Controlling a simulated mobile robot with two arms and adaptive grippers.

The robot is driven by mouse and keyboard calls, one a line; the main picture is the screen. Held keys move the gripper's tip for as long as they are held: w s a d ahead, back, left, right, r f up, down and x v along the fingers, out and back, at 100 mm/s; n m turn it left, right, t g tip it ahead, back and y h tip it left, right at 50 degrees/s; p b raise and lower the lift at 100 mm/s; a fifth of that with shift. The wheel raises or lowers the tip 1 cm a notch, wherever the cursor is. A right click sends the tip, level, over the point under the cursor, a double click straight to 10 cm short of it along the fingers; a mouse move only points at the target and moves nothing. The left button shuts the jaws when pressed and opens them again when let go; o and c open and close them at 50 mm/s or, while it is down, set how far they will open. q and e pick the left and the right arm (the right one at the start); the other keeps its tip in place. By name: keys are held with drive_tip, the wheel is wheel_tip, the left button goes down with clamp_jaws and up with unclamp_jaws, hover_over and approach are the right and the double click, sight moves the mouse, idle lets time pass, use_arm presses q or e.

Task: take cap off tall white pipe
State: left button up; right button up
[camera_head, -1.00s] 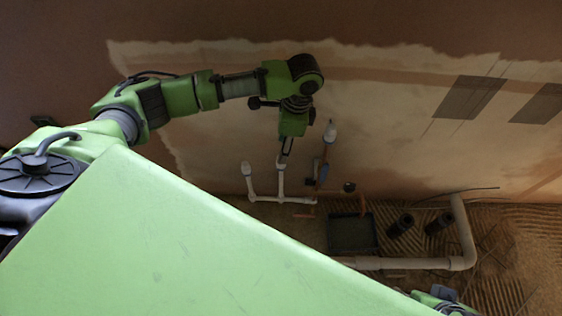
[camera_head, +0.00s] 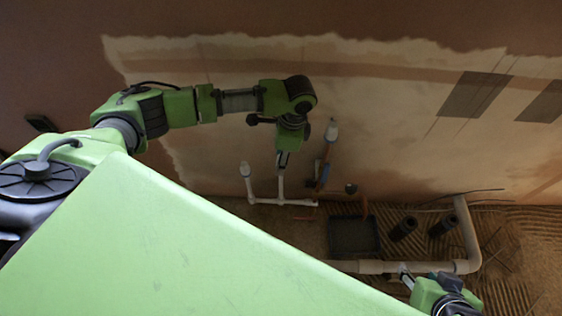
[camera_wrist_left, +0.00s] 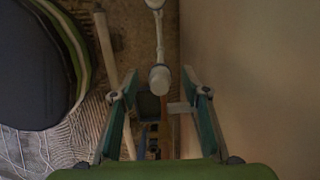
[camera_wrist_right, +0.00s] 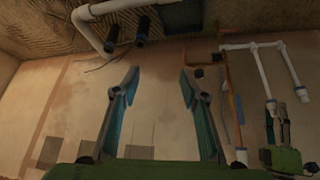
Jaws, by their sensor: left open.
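The tall white pipe (camera_head: 281,188) stands by the plastered wall, joined at its foot to a second white pipe. Its top is partly hidden by my left gripper (camera_head: 282,160) in the head view. In the left wrist view its white cap (camera_wrist_left: 159,80) shows in line between the fingertips of my open left gripper (camera_wrist_left: 158,72); I cannot tell whether they touch it. My right gripper (camera_head: 404,275) is low at the right in the head view. In the right wrist view my right gripper (camera_wrist_right: 159,77) is open and empty, well apart from the white pipe (camera_wrist_right: 262,75).
Beside the tall pipe are a second capped white pipe (camera_head: 246,175) and a copper-coloured pipe with a white end (camera_head: 331,132). A dark square box (camera_head: 353,236), two black stubs (camera_head: 403,228) and a thick pale pipe (camera_head: 467,235) sit on the ridged floor.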

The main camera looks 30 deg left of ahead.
use_arm(q)
drive_tip(key=c, duration=1)
drive_tip(key=shift+r, duration=0.1)
